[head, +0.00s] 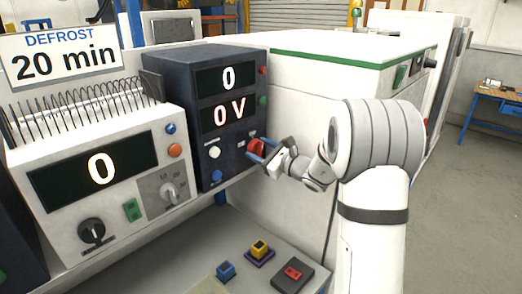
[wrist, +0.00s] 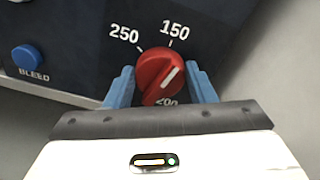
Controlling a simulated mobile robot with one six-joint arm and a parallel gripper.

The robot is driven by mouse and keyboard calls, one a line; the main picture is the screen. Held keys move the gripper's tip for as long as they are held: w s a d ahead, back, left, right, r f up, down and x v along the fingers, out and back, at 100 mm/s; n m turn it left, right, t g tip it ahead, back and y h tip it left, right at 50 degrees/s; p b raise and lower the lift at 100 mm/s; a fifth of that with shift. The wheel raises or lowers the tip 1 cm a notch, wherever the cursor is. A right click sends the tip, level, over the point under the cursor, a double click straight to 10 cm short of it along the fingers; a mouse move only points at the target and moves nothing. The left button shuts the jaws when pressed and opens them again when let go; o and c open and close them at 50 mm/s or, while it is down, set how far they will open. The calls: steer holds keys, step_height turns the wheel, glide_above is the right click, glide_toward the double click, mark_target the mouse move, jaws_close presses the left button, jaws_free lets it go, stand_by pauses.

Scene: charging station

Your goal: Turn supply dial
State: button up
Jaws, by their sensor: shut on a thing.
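The supply dial is a round red knob (wrist: 154,72) on the dark supply unit (head: 229,57), with labels 150, 250 and a partly hidden 200 around it. It also shows in the head view as a small red knob (head: 257,146) low on the unit's right side. A white line on it slants to the upper right in the wrist view. My gripper (wrist: 162,86) is shut on the dial, with one blue finger on each side. The unit's displays read 0 and 0 V.
A blue BLEED button (wrist: 28,58) lies left of the dial. A white unit (head: 88,175) reading 0 stands to the left, under a DEFROST 20 min sign (head: 64,55). Blue and yellow buttons and a dark box with a red switch (head: 292,274) sit on the lower shelf.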

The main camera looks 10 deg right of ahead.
steer(key=shift+c, duration=0.5)
steer(key=n+b, duration=0.1)
steer(key=b, duration=0.2)
steer(key=shift+f+b, duration=0.35)
steer(key=shift+n+b, duration=0.4)
steer(key=shift+b, duration=0.75)
steer(key=shift+r+b, duration=0.1)
steer(key=shift+b, duration=0.25)
steer(key=shift+r+n+b, duration=0.15)
steer(key=shift+n+b, duration=0.15)
steer(key=shift+n, duration=0.1)
steer(key=shift+r, duration=0.1)
steer(key=o, duration=1)
steer(key=shift+c, duration=0.2)
